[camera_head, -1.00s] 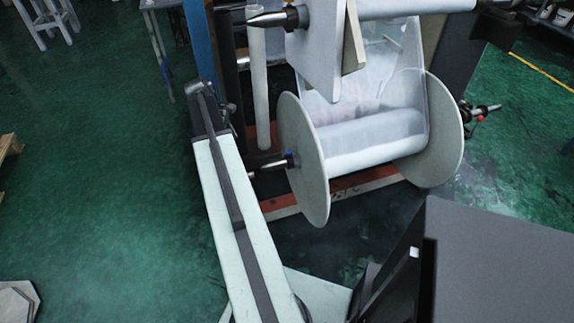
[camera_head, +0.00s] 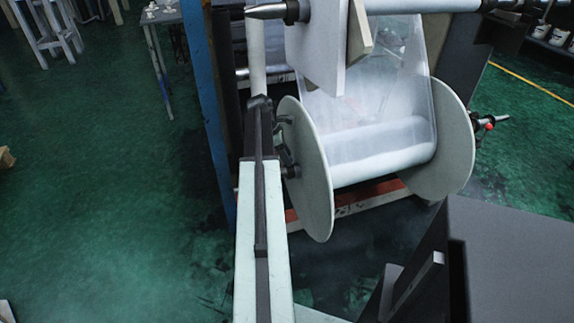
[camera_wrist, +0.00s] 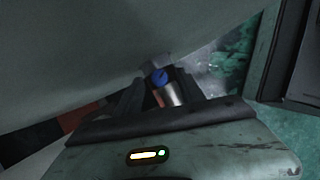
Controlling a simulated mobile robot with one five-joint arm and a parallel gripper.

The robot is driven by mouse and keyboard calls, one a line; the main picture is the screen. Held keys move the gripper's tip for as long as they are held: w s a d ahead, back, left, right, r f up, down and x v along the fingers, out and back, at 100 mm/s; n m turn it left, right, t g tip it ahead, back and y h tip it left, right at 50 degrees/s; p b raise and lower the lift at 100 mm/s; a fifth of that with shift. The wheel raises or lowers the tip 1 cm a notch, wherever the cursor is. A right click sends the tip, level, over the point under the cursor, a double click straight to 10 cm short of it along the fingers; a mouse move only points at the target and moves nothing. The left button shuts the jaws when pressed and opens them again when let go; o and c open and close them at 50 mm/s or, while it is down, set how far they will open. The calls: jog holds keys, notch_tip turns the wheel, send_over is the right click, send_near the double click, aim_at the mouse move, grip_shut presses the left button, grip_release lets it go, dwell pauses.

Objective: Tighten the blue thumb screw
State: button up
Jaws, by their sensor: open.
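The blue thumb screw (camera_wrist: 160,77) shows in the wrist view, on a dark collar around the metal shaft (camera_wrist: 174,95) beside the large grey reel disc (camera_wrist: 90,50). My gripper (camera_wrist: 158,84) is open, with one dark finger on each side of the screw in the picture. I cannot tell whether either finger touches it. In the head view my gripper (camera_head: 284,140) is at the left face of the reel's near disc (camera_head: 312,190). My arm hides the shaft end and the screw there.
Clear film (camera_head: 385,80) runs down onto the reel. An upper roller shaft with a metal cone (camera_head: 265,11) is above. Green floor (camera_head: 110,200) is open at left.

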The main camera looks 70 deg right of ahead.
jog(key=shift+s+f, duration=0.1)
jog(key=shift+f, duration=0.15)
grip_shut()
jog(key=shift+d+m, duration=0.15)
jog(key=shift+m, duration=0.15)
jog(key=shift+d+m+y, duration=0.1)
jog(key=shift+m+y, duration=0.3)
jog(key=shift+m, duration=0.5)
jog(key=shift+m+y, duration=0.7)
jog(key=shift+m, duration=1.1)
